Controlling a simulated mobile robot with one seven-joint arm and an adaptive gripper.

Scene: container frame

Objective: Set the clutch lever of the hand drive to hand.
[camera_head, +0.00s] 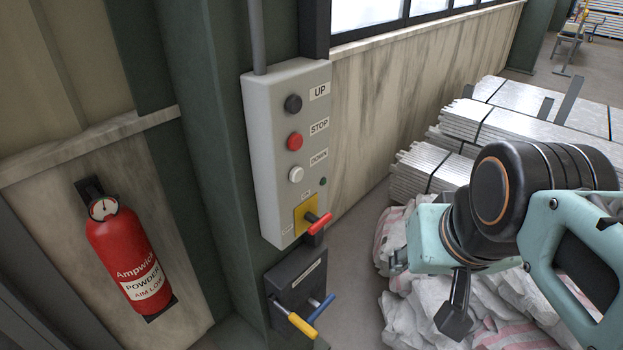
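A small dark box (292,288) is mounted low on the wall below a grey control box, with a small label too small to read. A yellow-handled lever (301,325) and a blue-handled lever (322,309) stick out from its lower front. I cannot tell which one is the clutch lever, or read any position marks. My arm comes in from the right. Its end, with a dark finger-like part (456,307), hangs to the right of the levers, apart from them. I cannot make out the fingertips or any held thing.
The grey control box (262,170) carries UP, STOP and DOWN buttons and a red-handled switch (319,223) on a yellow plate. A red fire extinguisher (122,255) hangs at left. White sacks (395,318) and metal bundles (425,168) lie behind my arm.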

